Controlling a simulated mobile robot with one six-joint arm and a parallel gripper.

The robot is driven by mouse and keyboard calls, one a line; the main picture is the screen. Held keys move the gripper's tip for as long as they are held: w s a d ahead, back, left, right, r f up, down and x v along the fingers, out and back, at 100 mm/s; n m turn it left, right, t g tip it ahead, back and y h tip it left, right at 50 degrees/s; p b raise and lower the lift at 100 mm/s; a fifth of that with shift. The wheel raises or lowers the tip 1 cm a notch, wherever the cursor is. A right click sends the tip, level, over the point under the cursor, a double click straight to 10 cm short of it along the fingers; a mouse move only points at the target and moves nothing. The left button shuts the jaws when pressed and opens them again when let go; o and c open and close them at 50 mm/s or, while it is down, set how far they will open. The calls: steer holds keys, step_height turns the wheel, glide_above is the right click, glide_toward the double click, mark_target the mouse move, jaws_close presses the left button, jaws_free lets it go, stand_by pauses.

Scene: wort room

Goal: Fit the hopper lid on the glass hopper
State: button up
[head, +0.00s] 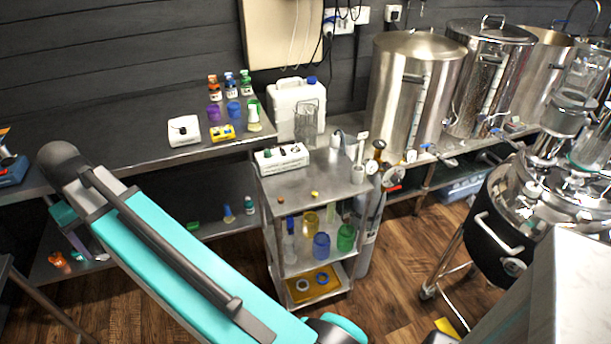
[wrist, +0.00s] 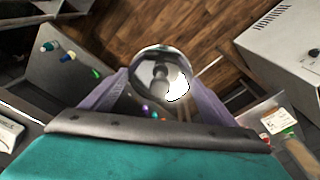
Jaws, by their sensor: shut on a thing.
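My gripper (wrist: 159,92) has two purple fingers shut on a round, shiny metal piece, which looks like the hopper lid (wrist: 150,56). The lid is held in the air with its round face toward the wrist camera. Clear glass vessels with metal flanges (head: 588,70) stand at the far right of the head view. I cannot tell for sure which one is the glass hopper. My gripper is far from them.
A steel cart (head: 310,188) with jars and a white control box (head: 282,157) stands in the middle. Behind it are a bench (head: 130,125) with bottles and large steel kettles (head: 412,90). A black-sided vessel (head: 490,240) stands at the right. Wooden floor (head: 400,260) is open between.

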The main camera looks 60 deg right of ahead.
steer(key=s+d+f+m+b, duration=0.1)
steer(key=s+d, duration=0.2)
steer(key=d, duration=0.6)
steer(key=s+d+f+m, duration=0.15)
steer(key=s+d, duration=0.25)
steer(key=d, duration=0.4)
steer(key=s+d+f+m+b, duration=0.1)
steer(key=s+d+m, duration=0.15)
steer(key=d, duration=0.65)
steer(key=s+d+f+m+h, duration=0.1)
steer(key=s+d+f+m, duration=0.1)
steer(key=s+d, duration=1.5)
steer(key=shift+s+m+b, duration=0.4)
steer(key=shift+s+m, duration=0.1)
steer(key=shift+s, duration=0.35)
steer(key=shift+r, duration=0.1)
steer(key=w+d+p, duration=0.2)
steer(key=d, duration=0.3)
steer(key=w+d+f+p, duration=0.1)
steer(key=w+d+p, duration=0.1)
steer(key=d+p, duration=0.1)
steer(key=w+d+p, duration=0.2)
steer(key=d+p, duration=0.1)
steer(key=d, duration=0.3)
steer(key=shift+d+f, duration=0.3)
steer(key=shift+d, duration=0.05)
